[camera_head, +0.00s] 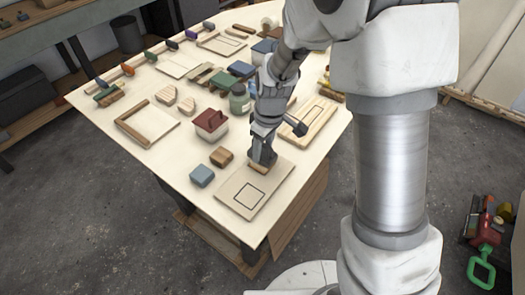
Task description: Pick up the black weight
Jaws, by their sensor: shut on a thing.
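My gripper (262,162) points down over the far edge of a flat tan board (269,193) at the table's near right corner. The board bears a dark square outline on its near half. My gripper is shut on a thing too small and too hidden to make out. A small brown edge shows right at the fingertips, and I cannot tell whether it is held or lies on the board. I cannot pick out the black weight for certain; the dark fingers hide what is between them.
A blue-grey block (202,176) and a brown block (222,157) stand left of the board. A red-topped pot (210,124), a green jar (239,100) and a wooden frame tray (128,133) are farther back. An outlined wooden board (312,120) lies right of my arm.

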